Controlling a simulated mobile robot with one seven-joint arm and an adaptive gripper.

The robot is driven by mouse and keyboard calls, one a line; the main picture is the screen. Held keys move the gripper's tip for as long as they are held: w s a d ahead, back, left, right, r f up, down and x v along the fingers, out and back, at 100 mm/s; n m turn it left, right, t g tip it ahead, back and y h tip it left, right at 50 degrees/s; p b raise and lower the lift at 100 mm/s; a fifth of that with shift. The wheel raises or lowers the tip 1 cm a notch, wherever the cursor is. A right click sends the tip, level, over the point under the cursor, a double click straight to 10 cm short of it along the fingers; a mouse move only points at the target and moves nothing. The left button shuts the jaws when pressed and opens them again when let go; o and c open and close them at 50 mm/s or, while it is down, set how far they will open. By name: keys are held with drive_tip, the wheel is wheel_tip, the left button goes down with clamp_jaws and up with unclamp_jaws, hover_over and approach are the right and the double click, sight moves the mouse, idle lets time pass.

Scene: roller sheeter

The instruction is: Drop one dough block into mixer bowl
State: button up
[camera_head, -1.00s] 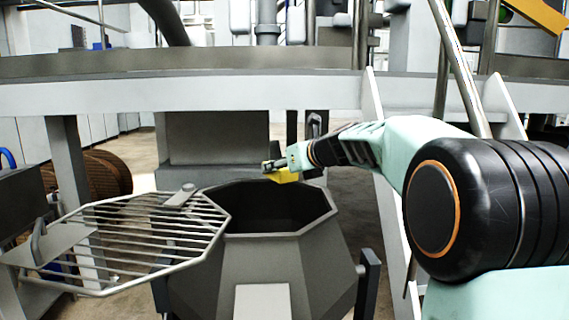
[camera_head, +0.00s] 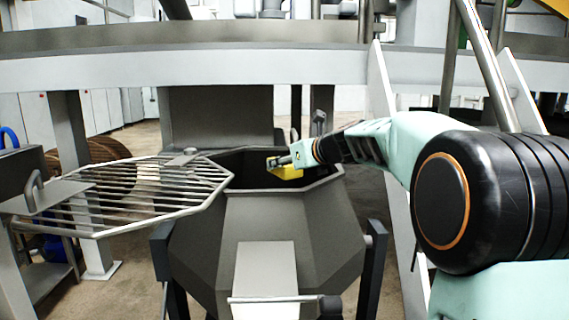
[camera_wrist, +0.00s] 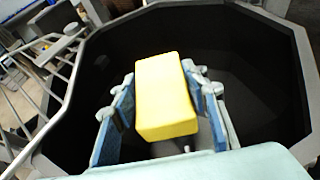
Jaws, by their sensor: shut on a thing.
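A yellow dough block (camera_wrist: 166,98) is held between the blue-padded fingers of my gripper (camera_wrist: 165,88) in the wrist view. In the head view, my gripper (camera_head: 278,162) is shut on the dough block (camera_head: 288,172) over the right part of the mixer bowl's opening, close to rim height. The mixer bowl (camera_head: 290,232) is a dark grey angular vessel with an open top. In the wrist view its dark interior lies below the block, inside the bowl rim (camera_wrist: 290,30). The bowl's bottom is too dark to make out.
A barred grate lid (camera_head: 130,195) is swung open to the left of the bowl. A long grey beam (camera_head: 200,70) crosses behind the bowl. A handle bar (camera_head: 275,299) is at the bowl's front. A slanted post (camera_head: 385,150) stands on the right.

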drive_tip(key=shift+f+b, duration=0.35)
drive_tip(key=shift+f, duration=0.35)
drive_tip(key=o, duration=1.4)
drive_tip(key=shift+o, duration=0.2)
drive_tip(key=v, duration=1.2)
